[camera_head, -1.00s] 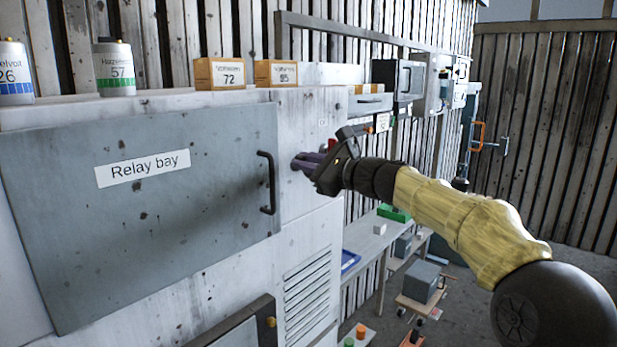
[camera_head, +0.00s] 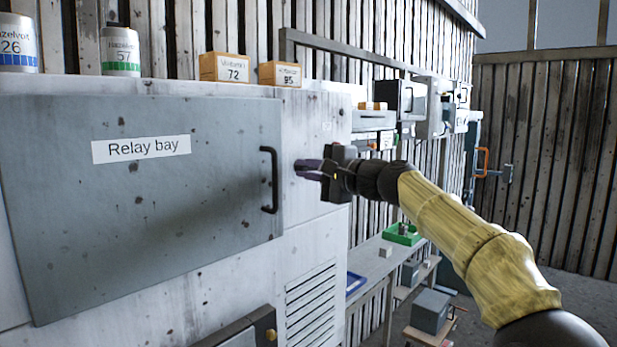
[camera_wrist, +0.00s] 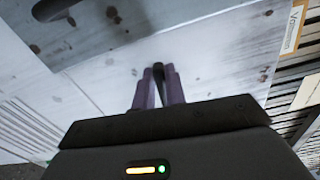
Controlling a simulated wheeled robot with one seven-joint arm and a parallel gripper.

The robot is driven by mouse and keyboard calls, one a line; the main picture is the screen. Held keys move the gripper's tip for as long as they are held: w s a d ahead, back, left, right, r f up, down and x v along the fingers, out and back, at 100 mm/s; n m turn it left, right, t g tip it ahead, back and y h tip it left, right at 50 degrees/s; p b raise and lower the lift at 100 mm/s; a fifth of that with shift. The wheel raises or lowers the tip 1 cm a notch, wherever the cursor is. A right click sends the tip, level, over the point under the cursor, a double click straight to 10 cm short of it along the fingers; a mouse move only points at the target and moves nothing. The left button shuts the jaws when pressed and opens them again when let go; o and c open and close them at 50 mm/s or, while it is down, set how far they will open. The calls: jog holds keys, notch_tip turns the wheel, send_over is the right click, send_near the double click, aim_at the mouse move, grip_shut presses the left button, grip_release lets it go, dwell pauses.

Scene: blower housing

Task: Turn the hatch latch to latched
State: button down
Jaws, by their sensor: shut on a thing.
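The grey hatch (camera_head: 80,210) labelled "Relay bay" lies flush, as far as I can see, against the pale cabinet front, with a black bar handle (camera_head: 268,180) near its right edge. My gripper (camera_head: 302,168) is at the cabinet face just right of the hatch. In the wrist view its purple fingers (camera_wrist: 158,82) are shut on a dark, narrow piece, the latch (camera_wrist: 158,70), which sits between them on the pale panel. The fingers hide most of the latch, so its exact angle is hard to tell. The hatch edge (camera_wrist: 115,38) shows beyond the fingers.
Boxes (camera_head: 224,67) and cans (camera_head: 120,52) stand on the cabinet top. A vent grille (camera_head: 310,305) lies below my gripper. To the right are a workbench with a green tray (camera_head: 402,234) and a grey box (camera_head: 430,310). The air around my forearm looks clear.

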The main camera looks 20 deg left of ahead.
jog(key=shift+f+n, duration=0.25)
jog(key=shift+n, duration=0.25)
jog(key=c, duration=1.4)
grip_release()
jog(key=shift+c, duration=0.2)
jog(key=shift+b, duration=0.3)
jog(key=b+v, duration=0.8)
jog(key=v, duration=0.9)
jog(key=shift+d, duration=0.2)
